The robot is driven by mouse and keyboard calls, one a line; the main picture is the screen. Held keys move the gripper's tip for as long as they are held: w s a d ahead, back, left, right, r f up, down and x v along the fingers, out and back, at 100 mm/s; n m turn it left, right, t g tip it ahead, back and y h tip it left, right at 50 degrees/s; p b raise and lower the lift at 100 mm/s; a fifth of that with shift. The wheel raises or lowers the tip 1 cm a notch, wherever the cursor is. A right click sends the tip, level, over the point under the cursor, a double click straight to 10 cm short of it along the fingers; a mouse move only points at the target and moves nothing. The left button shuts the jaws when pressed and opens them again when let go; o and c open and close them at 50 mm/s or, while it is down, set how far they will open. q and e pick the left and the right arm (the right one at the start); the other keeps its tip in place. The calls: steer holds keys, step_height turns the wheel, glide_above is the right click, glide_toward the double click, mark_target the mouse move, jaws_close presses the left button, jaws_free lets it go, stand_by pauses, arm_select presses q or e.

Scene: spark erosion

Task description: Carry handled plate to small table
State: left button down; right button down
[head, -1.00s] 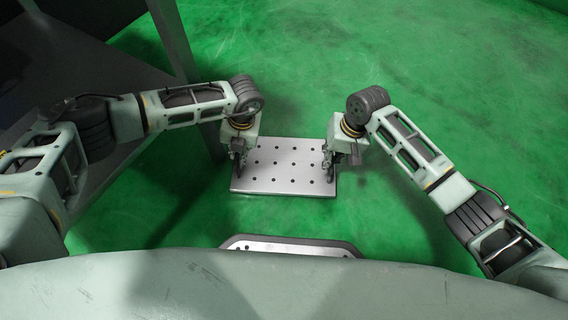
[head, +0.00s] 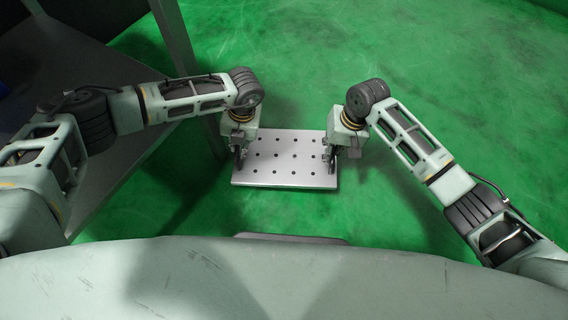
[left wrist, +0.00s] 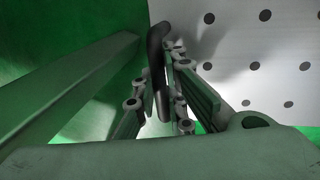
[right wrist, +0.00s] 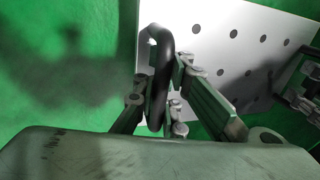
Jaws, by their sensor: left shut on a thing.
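The handled plate (head: 285,168) is a flat silver-grey rectangle with rows of dark holes, held level between my two grippers in the head view. My left gripper (head: 241,158) is at its left edge, shut on a black bar handle (left wrist: 157,55) in the left wrist view. My right gripper (head: 329,158) is at its right edge. In the right wrist view its fingers sit on both sides of the other black handle (right wrist: 160,75), closed on it. The plate (right wrist: 225,55) extends beyond the handle there. The plate's height above the floor is hard to judge.
Green floor (head: 400,50) is open ahead and to the right. I cannot tell whether this is the small table.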

arm_select(q)
steer(key=shift+w+a+r, duration=0.1)
steer(key=shift+a+r, duration=0.15)
steer(key=shift+a, duration=0.1)
arm_select(e)
steer(key=shift+w+d+r, duration=0.15)
steer(key=shift+d+r, duration=0.1)
steer(key=shift+r, duration=0.05)
